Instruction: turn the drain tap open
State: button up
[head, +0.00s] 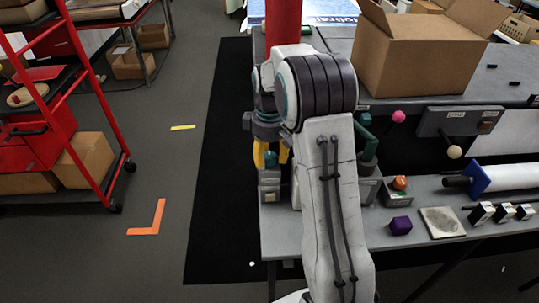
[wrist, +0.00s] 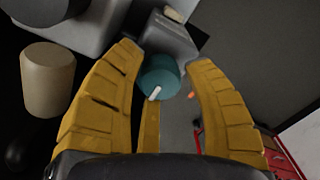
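A teal round knob with a white mark (wrist: 160,78), apparently the drain tap, sits on a grey block (wrist: 172,38) in the wrist view. In the head view the teal knob (head: 271,158) shows small at the bench's left edge, above a grey box (head: 269,188). My gripper (wrist: 164,62) has yellow fingers standing apart on either side of the knob. The left finger is close to it; a gap shows on the right. I cannot tell whether either finger touches. In the head view my gripper (head: 265,153) points down at the knob, partly hidden by my arm.
A beige cylinder (wrist: 47,80) stands left of my fingers in the wrist view. The bench (head: 340,235) carries an orange knob (head: 400,183), a purple knob (head: 400,225) and a cardboard box (head: 415,60). A red cart (head: 85,120) stands left; the floor between is clear.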

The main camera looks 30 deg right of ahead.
aim_at(270, 155)
jog(key=o, duration=0.3)
jog(key=shift+r, duration=0.1)
notch_tip(270, 155, up, 12)
dwell(0.7)
dwell(0.5)
